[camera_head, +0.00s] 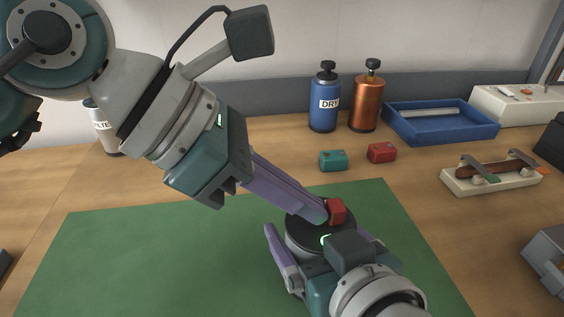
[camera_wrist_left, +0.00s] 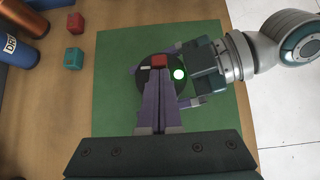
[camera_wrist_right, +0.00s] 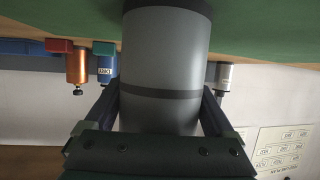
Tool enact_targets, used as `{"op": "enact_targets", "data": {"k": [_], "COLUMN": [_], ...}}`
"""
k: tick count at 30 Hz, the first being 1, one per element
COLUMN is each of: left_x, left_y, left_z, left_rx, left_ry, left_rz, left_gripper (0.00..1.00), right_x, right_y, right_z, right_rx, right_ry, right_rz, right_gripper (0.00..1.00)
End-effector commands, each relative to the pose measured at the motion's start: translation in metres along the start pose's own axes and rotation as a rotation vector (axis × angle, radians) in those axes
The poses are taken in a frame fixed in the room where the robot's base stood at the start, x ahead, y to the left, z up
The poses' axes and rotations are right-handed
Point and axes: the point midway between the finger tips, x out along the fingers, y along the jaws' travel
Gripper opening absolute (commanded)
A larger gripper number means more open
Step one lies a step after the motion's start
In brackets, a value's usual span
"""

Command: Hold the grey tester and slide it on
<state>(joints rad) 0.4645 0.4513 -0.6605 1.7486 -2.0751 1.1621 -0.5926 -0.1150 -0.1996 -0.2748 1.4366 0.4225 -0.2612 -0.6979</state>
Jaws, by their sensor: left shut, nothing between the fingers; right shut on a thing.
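The grey tester (camera_wrist_right: 163,65) is an upright grey cylinder with a darker band. My right gripper (camera_wrist_right: 160,97) is shut around it, one finger on each side. Its dark round top (camera_head: 302,231) faces up over the green mat, with a red slider (camera_head: 337,210) on it. The slider also shows in the left wrist view (camera_wrist_left: 160,60). My left gripper (camera_head: 322,214) is shut and empty, its tips right beside the slider; I cannot tell if they touch. A round light (camera_wrist_left: 180,74) glows pale green on the top, opposite a small white mark (camera_wrist_left: 145,68).
The green mat (camera_head: 150,255) is clear to the left. Behind it stand teal (camera_head: 333,160) and red (camera_head: 382,152) blocks, a blue bottle (camera_head: 324,100), a copper bottle (camera_head: 367,102) and a blue tray (camera_head: 440,125). A cream fixture (camera_head: 490,174) stands at the right.

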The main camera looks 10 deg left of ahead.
Motion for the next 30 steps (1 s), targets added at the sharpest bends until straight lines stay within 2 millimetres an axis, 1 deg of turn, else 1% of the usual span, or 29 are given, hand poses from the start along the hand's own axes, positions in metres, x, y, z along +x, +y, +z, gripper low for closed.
{"op": "enact_targets", "data": {"k": [2, 11, 14, 17, 20, 21, 22, 27, 30], "left_x": [0.003, 0.003, 0.000, -0.009, -0.023, -0.030, -0.038, -0.078, -0.097], "left_y": [0.000, -0.001, -0.001, 0.000, 0.000, 0.001, 0.002, 0.001, 0.001], "left_z": [0.005, 0.005, 0.002, -0.008, -0.024, -0.029, -0.027, -0.027, -0.027], "left_rx": [0.001, 0.001, 0.001, 0.000, -0.002, 0.000, 0.003, 0.003, 0.002], "left_ry": [-0.004, -0.007, -0.006, -0.002, 0.004, 0.005, 0.001, 0.004, 0.004], "left_rz": [-0.001, -0.001, 0.000, 0.001, 0.002, 0.004, 0.005, 0.005, 0.004], "left_gripper": [0.00, 0.00, 0.00, 0.00, 0.00, 0.00, 0.00, 0.00, 0.00], "right_x": [0.000, 0.000, 0.000, 0.000, 0.000, 0.000, 0.000, 0.000, 0.000], "right_y": [-0.001, -0.003, -0.003, -0.002, -0.002, -0.002, -0.002, -0.001, -0.001], "right_z": [0.001, 0.001, 0.001, 0.001, 0.001, 0.001, 0.001, 0.001, 0.001], "right_rx": [-0.001, -0.003, -0.003, -0.002, -0.002, -0.002, -0.001, -0.001, -0.001], "right_ry": [-0.003, -0.003, -0.003, -0.003, -0.003, -0.003, -0.003, -0.003, -0.003], "right_rz": [-0.003, -0.006, -0.006, -0.005, -0.004, -0.004, -0.004, -0.003, -0.002], "right_gripper": [0.10, 0.10, 0.10, 0.10, 0.10, 0.10, 0.10, 0.10, 0.10]}}
